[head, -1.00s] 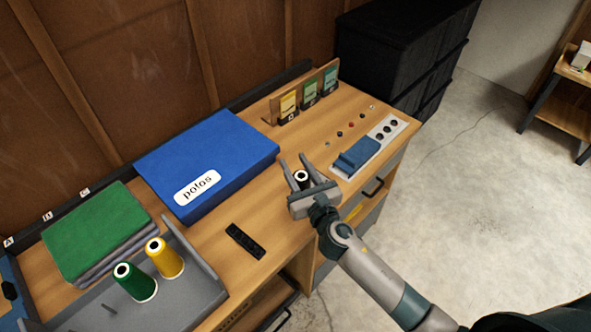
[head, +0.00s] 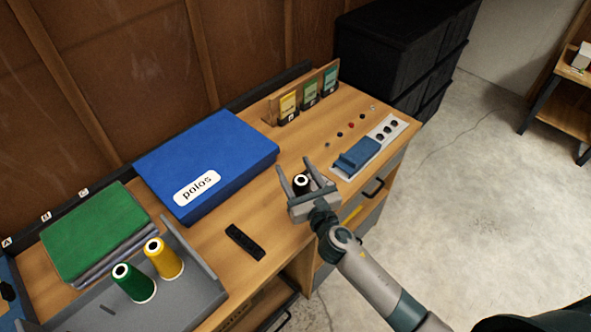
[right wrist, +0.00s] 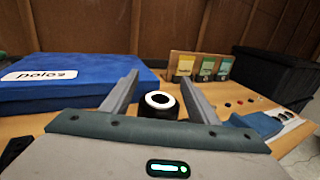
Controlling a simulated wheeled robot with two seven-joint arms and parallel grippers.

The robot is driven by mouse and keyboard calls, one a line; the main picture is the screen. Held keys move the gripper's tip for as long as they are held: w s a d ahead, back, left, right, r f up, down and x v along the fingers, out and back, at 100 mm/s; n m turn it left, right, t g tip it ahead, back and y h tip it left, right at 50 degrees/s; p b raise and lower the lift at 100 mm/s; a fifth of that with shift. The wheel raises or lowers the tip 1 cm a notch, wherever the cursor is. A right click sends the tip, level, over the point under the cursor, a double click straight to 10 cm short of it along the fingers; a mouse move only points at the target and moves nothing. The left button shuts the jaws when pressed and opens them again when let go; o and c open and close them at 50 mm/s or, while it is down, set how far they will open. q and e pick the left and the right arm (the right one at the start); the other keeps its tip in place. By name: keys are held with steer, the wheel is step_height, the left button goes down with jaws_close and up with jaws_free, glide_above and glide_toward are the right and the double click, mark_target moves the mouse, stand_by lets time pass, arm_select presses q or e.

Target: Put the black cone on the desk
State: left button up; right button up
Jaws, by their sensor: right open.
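The black cone (head: 301,183) has a white top ring and stands upright on the wooden desk (head: 281,221), near its front edge. My right gripper (head: 298,172) is open, with one finger on each side of the cone. In the right wrist view the cone (right wrist: 159,106) shows between the two spread fingers, with visible gaps to both. Its lower part is hidden behind the gripper body. My left gripper is not in view.
A blue "polos" box (head: 205,157) lies left of the cone. A grey tray (head: 196,293) holds a green cone (head: 133,283) and a yellow cone (head: 163,259). A black remote (head: 245,241) lies in front. A blue block on a white strip (head: 357,154) and a card rack (head: 309,93) are at right.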

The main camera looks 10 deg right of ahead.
mark_target(305, 188)
steer(key=shift+s, duration=0.25)
steer(key=s, duration=0.3)
steer(key=s+d+b, duration=0.1)
steer(key=s, duration=0.2)
steer(key=s+d+b, duration=0.1)
steer(key=s, duration=0.3)
steer(key=shift+s+r, duration=0.15)
steer(key=shift+s, duration=0.5)
